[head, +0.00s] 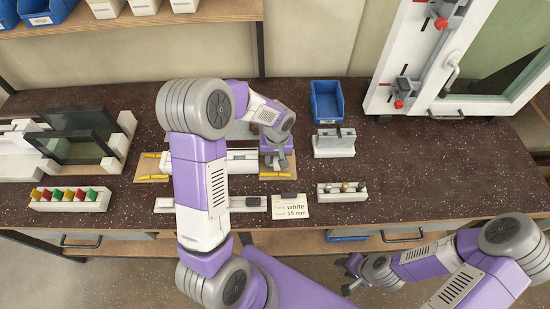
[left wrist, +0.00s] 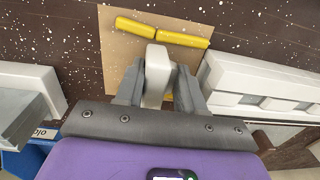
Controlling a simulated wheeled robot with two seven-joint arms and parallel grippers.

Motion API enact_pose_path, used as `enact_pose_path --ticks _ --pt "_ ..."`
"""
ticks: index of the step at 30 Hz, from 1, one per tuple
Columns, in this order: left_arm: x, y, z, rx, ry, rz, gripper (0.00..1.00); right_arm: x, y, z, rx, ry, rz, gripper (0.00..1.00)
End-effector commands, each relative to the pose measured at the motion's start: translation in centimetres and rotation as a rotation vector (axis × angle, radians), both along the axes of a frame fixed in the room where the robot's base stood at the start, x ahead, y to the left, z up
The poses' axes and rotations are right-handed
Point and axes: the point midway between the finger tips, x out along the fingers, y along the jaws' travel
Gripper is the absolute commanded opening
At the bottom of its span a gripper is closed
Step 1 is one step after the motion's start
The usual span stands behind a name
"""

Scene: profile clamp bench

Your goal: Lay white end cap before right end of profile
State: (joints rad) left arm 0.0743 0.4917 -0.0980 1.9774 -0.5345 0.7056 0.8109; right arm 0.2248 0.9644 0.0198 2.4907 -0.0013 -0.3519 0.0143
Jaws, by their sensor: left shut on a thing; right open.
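My left gripper (head: 276,163) is shut on a white end cap (left wrist: 156,76), seen between its fingers in the left wrist view. The cap is over a tan pad (left wrist: 120,50) with yellow strips (left wrist: 160,33). I cannot tell whether the cap touches the pad. The white profile (head: 241,156) lies just left of the gripper in the head view, partly hidden by my left arm. In the left wrist view a white long body (left wrist: 262,80), likely the profile or its holder, is to the right, apart from the cap. My right gripper (head: 350,274) is open and empty, in front of the bench.
A card reading white, 15 mm (head: 290,208) stands in front. A rack of small round parts (head: 342,195) is to its right. A grey-topped white fixture (head: 334,146) and a blue bin (head: 326,101) stand behind. The right bench top is clear.

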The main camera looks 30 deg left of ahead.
Motion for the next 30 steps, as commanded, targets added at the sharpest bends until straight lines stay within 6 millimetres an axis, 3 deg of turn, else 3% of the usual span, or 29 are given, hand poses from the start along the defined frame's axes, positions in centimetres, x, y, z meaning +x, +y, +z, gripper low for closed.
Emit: enact_pose_path --ticks 14,15,21,30 --pt "0.00 0.00 -0.51 0.000 0.000 0.000 0.09 0.00 0.00 -0.52 0.000 0.000 0.000 0.43" --pt "0.00 0.00 -0.50 0.000 0.000 0.000 0.40 0.00 0.00 -0.51 0.000 0.000 0.000 0.43" --pt "0.01 -0.01 -0.50 0.000 0.000 0.000 0.68 0.00 0.00 -0.50 0.000 0.000 0.000 0.43" --pt "-0.01 0.00 -0.51 0.000 0.000 0.000 0.68 0.01 -0.01 -0.50 0.000 0.000 0.000 0.43"
